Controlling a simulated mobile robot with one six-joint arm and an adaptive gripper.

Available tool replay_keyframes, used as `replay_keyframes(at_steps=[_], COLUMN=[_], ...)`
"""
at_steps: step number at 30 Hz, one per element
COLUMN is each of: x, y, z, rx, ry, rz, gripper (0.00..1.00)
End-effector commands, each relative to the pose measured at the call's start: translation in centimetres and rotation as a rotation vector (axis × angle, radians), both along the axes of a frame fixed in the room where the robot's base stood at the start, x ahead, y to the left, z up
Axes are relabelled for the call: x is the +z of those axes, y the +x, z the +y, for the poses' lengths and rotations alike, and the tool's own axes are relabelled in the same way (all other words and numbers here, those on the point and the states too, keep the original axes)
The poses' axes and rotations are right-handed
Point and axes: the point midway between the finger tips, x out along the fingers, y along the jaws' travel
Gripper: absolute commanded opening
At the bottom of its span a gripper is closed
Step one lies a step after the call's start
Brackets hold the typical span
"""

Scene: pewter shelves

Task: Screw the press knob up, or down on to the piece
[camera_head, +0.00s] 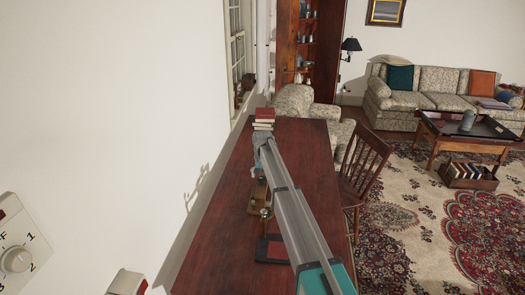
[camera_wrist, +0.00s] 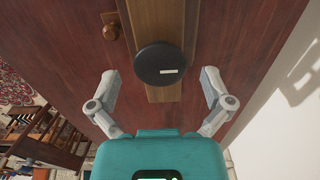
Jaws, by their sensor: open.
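The press knob (camera_wrist: 160,63) is a round black disc with a short white mark, seen from above in the wrist view. It sits over a wooden beam (camera_wrist: 152,20) of the press. My gripper (camera_wrist: 160,76) is open, with one finger on each side of the knob and clear gaps to it. In the head view my gripper (camera_head: 264,150) is over the far part of the table, and wooden parts of the press (camera_head: 258,194) show below it. The knob cannot be made out there. Any piece under the knob is hidden.
The press stands on a dark red table (camera_head: 220,240) along a white wall. A stack of books (camera_head: 264,117) lies at the table's far end. A wooden chair (camera_head: 364,165) stands at the table's right side.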

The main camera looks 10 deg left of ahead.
Motion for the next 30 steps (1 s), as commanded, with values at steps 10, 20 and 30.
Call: replay_keyframes(at_steps=[10,20,30], x=[0.0,0.0,0.0], y=[0.0,0.0,0.0], z=[0.0,0.0,0.0], rx=[-0.229,-0.445,-0.669], ry=[0.0,0.0,0.0], rz=[0.0,0.0,0.0], gripper=[1.0,1.0,1.0])
